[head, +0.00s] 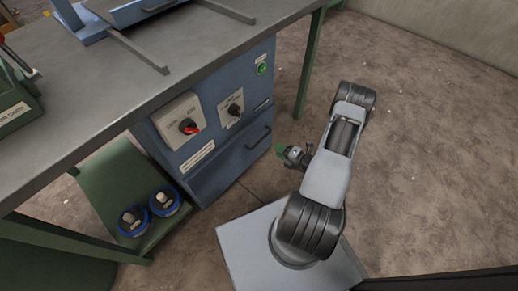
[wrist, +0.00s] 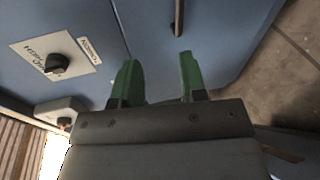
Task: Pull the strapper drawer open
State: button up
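The strapper is a blue cabinet (head: 215,165) under the workbench. Its drawer has a dark bar handle (head: 258,138) low on the front face; the drawer looks shut. My gripper (head: 281,151) is just right of the handle in the head view, apart from it as far as I can see. In the wrist view the two green fingers (wrist: 157,82) are spread, with nothing between them. The dark handle (wrist: 179,18) shows beyond the fingertips, near the top edge and a little right of the middle between them.
The front face carries a panel with a red switch (head: 188,127), a black knob (head: 234,109) and a green button (head: 262,69). The grey tabletop (head: 110,85) overhangs above. A green bench leg (head: 309,70) stands behind. A low green shelf (head: 110,180) holds two blue-rimmed items. Floor on the right is clear.

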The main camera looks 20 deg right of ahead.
aim_at(259, 141)
jog(key=shift+m+t+h, duration=0.3)
jog(key=shift+m+h, duration=0.2)
jog(key=shift+m, duration=0.4)
jog(key=shift+d+f+b+x, duration=0.15)
jog(key=shift+f+b+x, duration=0.55)
jog(key=shift+x, duration=1.55)
jog(key=shift+d+f+b+x, duration=0.2)
jog(key=shift+b+x, duration=0.8)
jog(key=shift+x, duration=1.25)
jog(key=shift+d+f+b+x, duration=0.1)
jog(key=shift+f+b+x, duration=0.6)
jog(key=shift+x, duration=1.55)
jog(key=shift+s+r, duration=0.15)
grip_shut()
